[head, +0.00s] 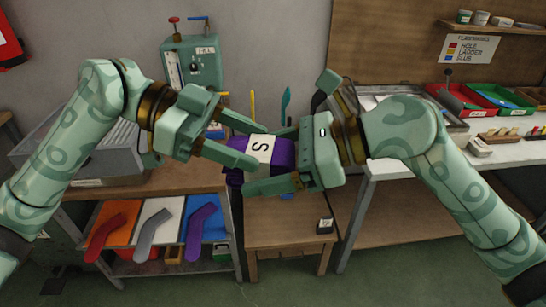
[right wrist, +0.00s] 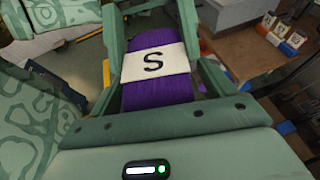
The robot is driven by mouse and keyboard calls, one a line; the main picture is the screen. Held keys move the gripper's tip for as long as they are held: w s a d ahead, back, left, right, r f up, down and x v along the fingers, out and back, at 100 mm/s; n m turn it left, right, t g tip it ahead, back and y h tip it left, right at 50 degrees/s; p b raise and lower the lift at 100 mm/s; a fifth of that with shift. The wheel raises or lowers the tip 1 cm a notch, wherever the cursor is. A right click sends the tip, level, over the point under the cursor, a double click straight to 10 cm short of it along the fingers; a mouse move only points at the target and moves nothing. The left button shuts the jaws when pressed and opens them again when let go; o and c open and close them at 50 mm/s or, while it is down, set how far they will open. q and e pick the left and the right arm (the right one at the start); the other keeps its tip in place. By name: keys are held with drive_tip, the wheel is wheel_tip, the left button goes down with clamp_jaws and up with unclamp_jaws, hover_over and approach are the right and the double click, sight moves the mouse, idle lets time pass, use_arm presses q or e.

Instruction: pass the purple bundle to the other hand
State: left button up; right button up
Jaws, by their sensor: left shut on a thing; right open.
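The purple bundle (head: 285,155) has a white band marked S and is held in the air between my two grippers in the head view. My left gripper (head: 240,150) is shut on it from the left. My right gripper (head: 268,160) reaches in from the right with its open fingers on either side of the bundle. In the right wrist view the bundle (right wrist: 156,86) lies between the right gripper's fingers (right wrist: 158,70). I cannot tell whether these fingers touch it.
A small wooden table (head: 290,234) stands below the grippers. A shelf with red, grey and purple sock shapes (head: 200,230) is at lower left. A green machine (head: 190,62) is behind. A white-topped bench (head: 400,165) with red and green trays (head: 500,97) is at right.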

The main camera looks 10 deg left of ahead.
drive_tip(key=c, duration=1)
use_arm(q)
drive_tip(key=o, duration=1.1)
use_arm(e)
drive_tip(key=shift+c, duration=0.9)
